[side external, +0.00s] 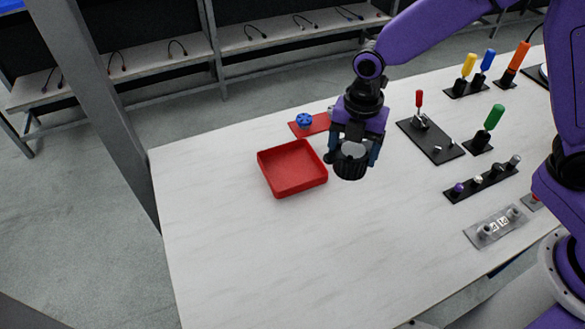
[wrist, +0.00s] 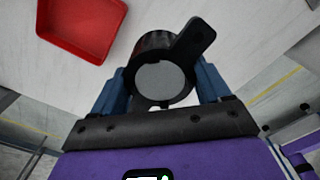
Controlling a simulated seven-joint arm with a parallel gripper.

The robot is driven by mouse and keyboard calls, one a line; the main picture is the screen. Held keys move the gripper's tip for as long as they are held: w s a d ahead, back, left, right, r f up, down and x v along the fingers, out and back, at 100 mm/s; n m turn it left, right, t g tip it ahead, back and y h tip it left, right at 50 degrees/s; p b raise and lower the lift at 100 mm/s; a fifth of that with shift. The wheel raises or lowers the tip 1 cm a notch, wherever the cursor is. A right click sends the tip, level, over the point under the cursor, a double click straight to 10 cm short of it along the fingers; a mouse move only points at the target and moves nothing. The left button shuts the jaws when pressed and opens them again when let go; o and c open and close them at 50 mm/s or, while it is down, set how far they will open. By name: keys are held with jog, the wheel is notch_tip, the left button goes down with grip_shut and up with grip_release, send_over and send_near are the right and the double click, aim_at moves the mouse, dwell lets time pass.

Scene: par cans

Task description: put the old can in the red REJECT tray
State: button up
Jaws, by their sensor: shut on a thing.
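The can is a black cylinder (side external: 349,167) with a pale grey round end and ribbed dark sides. In the wrist view the can (wrist: 154,42) sits between my blue fingers, its grey end toward the camera and a black tab sticking out at upper right. My gripper (side external: 351,155) is shut on the can and holds it just right of the red tray; it also shows in the wrist view (wrist: 160,85). The red square tray (side external: 292,166) is empty and lies on the table. Part of the tray (wrist: 80,25) shows at upper left in the wrist view. I see no lettering on it.
A red plate with a blue knob (side external: 304,120) lies behind the tray. A black plate with a red-handled lever (side external: 430,138), colored-handled tools on black bases (side external: 481,141) and a black strip with knobs (side external: 480,180) stand to the right. The table's front left (side external: 240,260) is clear.

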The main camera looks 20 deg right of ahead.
jog(key=w+a+f, duration=0.2)
jog(key=w+f, duration=0.1)
jog(key=w, duration=0.1)
jog(key=w+a+f, duration=0.2)
jog(key=w+f, duration=0.1)
jog(key=w, duration=0.1)
jog(key=w+a+f, duration=0.3)
jog(key=shift+w+f, duration=0.25)
jog(key=shift+w, duration=0.15)
jog(key=shift+w+f, duration=0.15)
jog(key=shift+f, duration=1.55)
jog(key=shift+f, duration=0.2)
jog(key=o, duration=1.4)
jog(key=shift+c, duration=0.2)
notch_tip(320, 180, up, 12)
jog(key=shift+r, duration=0.2)
